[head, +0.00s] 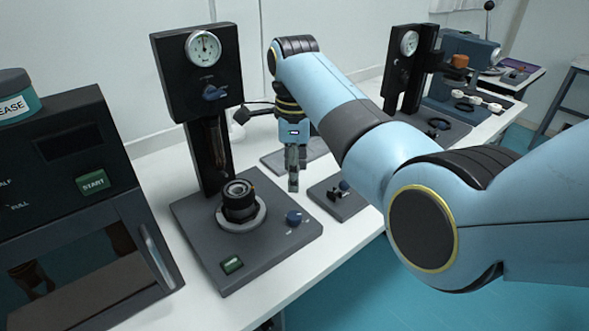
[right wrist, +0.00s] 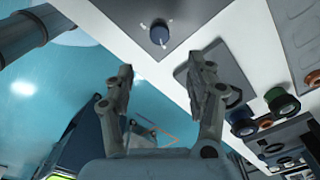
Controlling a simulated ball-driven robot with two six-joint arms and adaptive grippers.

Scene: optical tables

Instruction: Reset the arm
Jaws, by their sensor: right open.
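My right arm comes in from the right in the head view and reaches over the white table. My right gripper (head: 292,168) points down above the table, to the right of the press stand (head: 245,235). In the right wrist view the gripper (right wrist: 165,85) has its two fingers wide apart with nothing between them. Below the fingers that view shows the table edge and the teal floor. My left gripper is in neither view.
The press stand holds a dark ringed part (head: 239,199) and a blue knob (head: 293,217). A small dark plate (head: 345,207) lies right of it. A dark machine with a START button (head: 92,182) stands at left. A second gauge stand (head: 408,70) is farther back.

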